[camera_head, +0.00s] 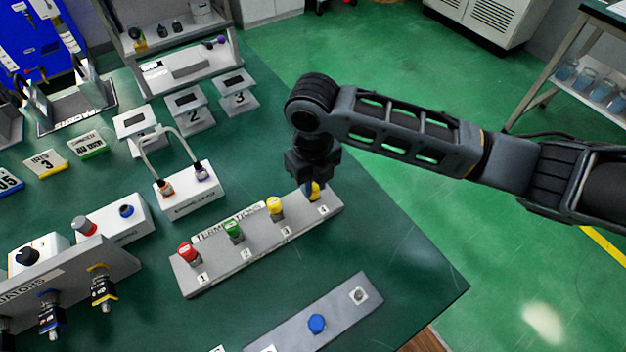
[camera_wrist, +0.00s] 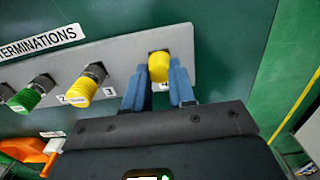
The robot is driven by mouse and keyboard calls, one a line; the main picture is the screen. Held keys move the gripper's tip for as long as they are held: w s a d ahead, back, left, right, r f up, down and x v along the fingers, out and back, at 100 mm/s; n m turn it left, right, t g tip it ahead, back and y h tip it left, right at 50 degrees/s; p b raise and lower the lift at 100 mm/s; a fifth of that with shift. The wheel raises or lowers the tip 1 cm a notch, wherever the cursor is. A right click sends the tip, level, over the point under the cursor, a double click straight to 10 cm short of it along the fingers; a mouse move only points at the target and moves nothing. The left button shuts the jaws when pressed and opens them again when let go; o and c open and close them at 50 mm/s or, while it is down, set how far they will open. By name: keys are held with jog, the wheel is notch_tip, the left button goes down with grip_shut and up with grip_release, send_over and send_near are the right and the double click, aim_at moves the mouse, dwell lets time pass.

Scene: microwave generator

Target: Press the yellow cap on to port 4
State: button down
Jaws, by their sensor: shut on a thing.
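A yellow cap (camera_head: 315,190) is between the fingers of my gripper (camera_head: 311,184), at port 4 on the right end of the grey TERMINATIONS block (camera_head: 235,257). In the wrist view this yellow cap (camera_wrist: 158,66) sits between the two blue fingers (camera_wrist: 158,76), which are shut on it. The cap covers the port 4 connector, and I cannot tell how far down it sits. The number 4 is partly hidden in the wrist view. A second yellow cap (camera_head: 275,207) is on port 3, also seen in the wrist view (camera_wrist: 80,93).
A green cap (camera_head: 233,231) is on port 2 and a red cap (camera_head: 187,253) on port 1. A grey bar with a blue cap (camera_head: 316,323) lies nearer. A white box with a looped cable (camera_head: 189,190) stands to the left. The table is bare right of the block.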

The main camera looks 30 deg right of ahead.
jog(key=c, duration=0.9)
grip_release()
jog(key=shift+f, duration=0.1)
jog(key=shift+o, duration=0.2)
notch_tip(320, 180, up, 8)
jog(key=shift+f+b, duration=0.1)
jog(key=shift+b, duration=0.35)
